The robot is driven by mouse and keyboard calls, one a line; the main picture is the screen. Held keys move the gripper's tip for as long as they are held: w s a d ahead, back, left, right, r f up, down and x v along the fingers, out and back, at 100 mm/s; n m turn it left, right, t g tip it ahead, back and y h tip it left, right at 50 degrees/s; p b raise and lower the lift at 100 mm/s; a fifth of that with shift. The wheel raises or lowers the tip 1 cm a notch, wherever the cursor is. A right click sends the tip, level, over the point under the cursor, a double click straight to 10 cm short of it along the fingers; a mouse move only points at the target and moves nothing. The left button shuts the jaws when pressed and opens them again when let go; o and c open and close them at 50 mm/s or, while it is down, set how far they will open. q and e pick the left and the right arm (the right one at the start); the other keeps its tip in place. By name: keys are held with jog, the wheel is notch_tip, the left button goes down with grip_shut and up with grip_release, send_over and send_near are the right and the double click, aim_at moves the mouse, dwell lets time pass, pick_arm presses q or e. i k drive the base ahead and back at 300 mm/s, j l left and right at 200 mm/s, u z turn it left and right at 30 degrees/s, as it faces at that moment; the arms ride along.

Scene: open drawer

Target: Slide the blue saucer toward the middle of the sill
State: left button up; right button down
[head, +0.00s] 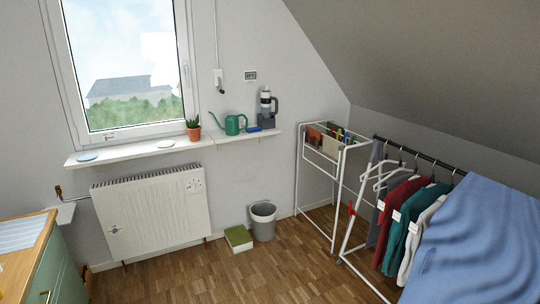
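The white sill (125,153) runs under the window in the head view. A pale blue saucer (87,157) lies flat near the sill's left end. A second, whitish-blue saucer (166,144) lies farther right, left of a potted plant. Both look empty. Neither of my grippers shows in the head view, so nothing is seen touching either saucer.
On the sill's right part stand a potted plant (193,129), a green watering can (229,124) and a grey device (266,109). A radiator (150,212) hangs below. A counter (38,262) is at left. A bin (263,221) and a green-topped box (239,238) stand on the floor.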

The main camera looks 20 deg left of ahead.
aim_at(88, 156)
jog(key=i+j+u, duration=0.3)
jog(key=i+u, duration=0.2)
jog(key=i+j+u, duration=0.1)
jog(key=i+u, duration=0.4)
jog(key=i+l+u, duration=0.1)
jog(key=i+u, duration=0.65)
jog(key=i, duration=0.25)
jog(key=i+l+u, duration=0.25)
jog(key=i, duration=0.25)
jog(key=i+l+u, duration=0.15)
jog(key=i+u, duration=0.15)
jog(key=i, duration=0.2)
jog(key=u, duration=0.3)
